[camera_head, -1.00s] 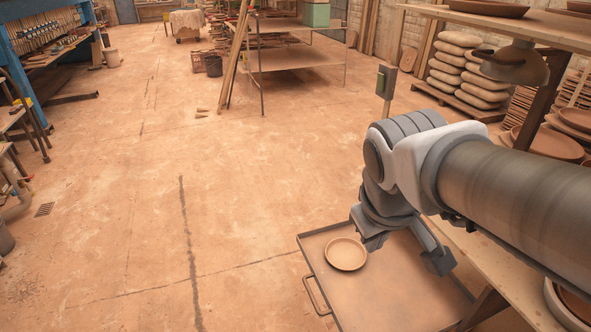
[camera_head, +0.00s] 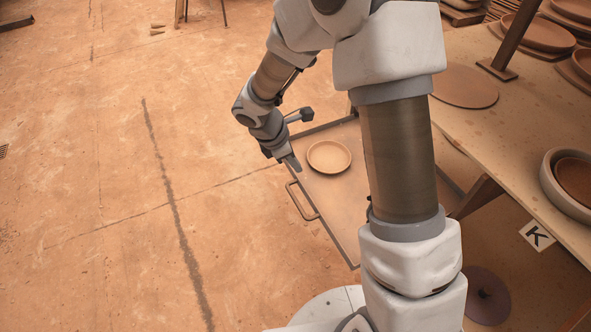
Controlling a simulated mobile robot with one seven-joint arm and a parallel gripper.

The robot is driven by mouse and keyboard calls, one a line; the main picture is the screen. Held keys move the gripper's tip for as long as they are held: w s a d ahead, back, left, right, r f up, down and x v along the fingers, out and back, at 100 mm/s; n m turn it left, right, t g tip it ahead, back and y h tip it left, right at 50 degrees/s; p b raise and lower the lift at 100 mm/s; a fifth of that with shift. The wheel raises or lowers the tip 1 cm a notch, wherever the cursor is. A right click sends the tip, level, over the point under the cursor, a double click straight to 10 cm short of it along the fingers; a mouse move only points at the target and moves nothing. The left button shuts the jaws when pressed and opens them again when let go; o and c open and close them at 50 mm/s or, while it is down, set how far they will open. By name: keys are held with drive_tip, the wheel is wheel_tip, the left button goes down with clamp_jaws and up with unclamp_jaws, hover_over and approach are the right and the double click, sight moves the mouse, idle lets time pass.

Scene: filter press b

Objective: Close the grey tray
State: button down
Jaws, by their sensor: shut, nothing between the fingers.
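The grey tray (camera_head: 340,200) is out from beneath the wooden table, low over the floor. Its left rim carries a bar handle (camera_head: 303,202). A round clay dish (camera_head: 328,156) sits on it near the far left corner. My gripper (camera_head: 293,163) is shut and empty, its tip by the tray's left rim, just above the handle in the picture. I cannot tell whether it touches the rim. My arm hides the tray's right part.
The wooden table (camera_head: 490,130) stands to the right with a flat clay disc (camera_head: 463,86) and stacked dishes (camera_head: 572,178) on it. The floor (camera_head: 100,200) left of the tray is clear.

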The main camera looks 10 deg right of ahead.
wheel_tip(320, 180, down, 15)
drive_tip(key=w+d+n+b, duration=0.1)
drive_tip(key=w+n+b, duration=0.1)
drive_tip(key=b, duration=0.1)
drive_tip(key=shift+w+d+f+b, duration=0.15)
drive_tip(key=shift+d+b, duration=0.15)
drive_tip(key=shift+d, duration=0.05)
drive_tip(key=shift+d, duration=0.1)
drive_tip(key=w+d+p, duration=0.2)
drive_tip(key=w+d, duration=0.1)
drive_tip(key=d, duration=0.7)
drive_tip(key=w+d+p, duration=0.2)
drive_tip(key=w+d, duration=0.1)
drive_tip(key=d, duration=0.8)
drive_tip(key=w+d+p, duration=0.3)
drive_tip(key=w+d, duration=0.1)
drive_tip(key=d, duration=0.6)
drive_tip(key=shift+d, duration=0.2)
drive_tip(key=shift+r, duration=0.3)
drive_tip(key=s+a, duration=0.1)
drive_tip(key=a, duration=0.3)
drive_tip(key=s+a, duration=0.1)
drive_tip(key=a, duration=0.3)
drive_tip(key=s+a, duration=0.1)
drive_tip(key=a, duration=0.3)
drive_tip(key=shift+s+a+r, duration=0.1)
drive_tip(key=shift+s+r, duration=0.15)
drive_tip(key=shift+s, duration=0.15)
